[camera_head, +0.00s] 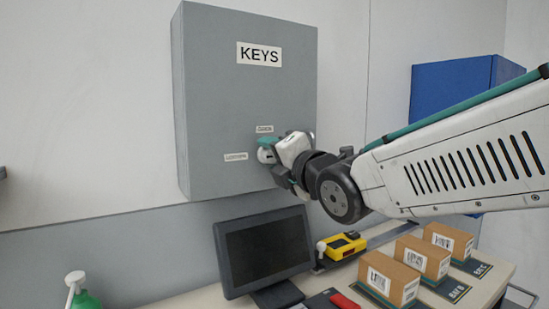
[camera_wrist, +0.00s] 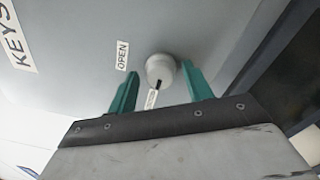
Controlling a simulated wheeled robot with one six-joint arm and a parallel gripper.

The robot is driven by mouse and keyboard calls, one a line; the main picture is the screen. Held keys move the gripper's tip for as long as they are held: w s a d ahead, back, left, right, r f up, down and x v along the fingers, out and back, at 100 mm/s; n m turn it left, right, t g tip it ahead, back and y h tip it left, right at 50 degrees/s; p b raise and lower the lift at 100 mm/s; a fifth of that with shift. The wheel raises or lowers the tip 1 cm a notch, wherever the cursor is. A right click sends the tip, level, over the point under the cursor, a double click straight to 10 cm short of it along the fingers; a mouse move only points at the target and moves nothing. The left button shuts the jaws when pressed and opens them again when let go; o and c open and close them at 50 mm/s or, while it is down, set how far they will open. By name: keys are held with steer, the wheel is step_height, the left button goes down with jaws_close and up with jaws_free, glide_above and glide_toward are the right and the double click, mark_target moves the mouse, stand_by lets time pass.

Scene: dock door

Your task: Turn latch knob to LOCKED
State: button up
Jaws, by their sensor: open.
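The grey key cabinet (camera_head: 225,90) hangs on the wall with a KEYS sign. Its round pale grey latch knob (camera_wrist: 160,66) shows in the wrist view, with a dark pointer mark on the side facing the LOCKED label (camera_wrist: 151,98). The OPEN label (camera_wrist: 122,55) is to the knob's left there. In the head view the LOCKED label (camera_head: 236,157) is left of the knob and the OPEN label (camera_head: 264,129) above it. My gripper (camera_wrist: 161,72) is open, its teal fingers on either side of the knob with small gaps. In the head view my gripper (camera_head: 267,148) partly hides the knob.
Below the cabinet, a bench holds a dark monitor (camera_head: 265,250), a yellow device (camera_head: 342,245) and cardboard boxes (camera_head: 390,278). A green pump bottle (camera_head: 82,298) stands at lower left. A blue cabinet (camera_head: 450,90) is at right, behind my arm.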

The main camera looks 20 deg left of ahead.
steer(key=v, duration=0.7)
steer(key=shift+s+d, duration=0.25)
steer(key=s+d+f+m+g+h, duration=0.35)
steer(key=d+f+m+h, duration=0.65)
steer(key=d+f+m, duration=0.65)
steer(key=s+d+f+m+g+h, duration=0.2)
steer(key=s+d+m+g, duration=0.1)
steer(key=s+d+m, duration=0.5)
steer(key=s+d+f+m+g+h, duration=0.2)
steer(key=s+d+m, duration=0.7)
steer(key=d, duration=0.5)
steer(key=shift+s+d+f+g, duration=0.35)
steer(key=shift+f+g, duration=0.35)
steer(key=shift+g, duration=0.25)
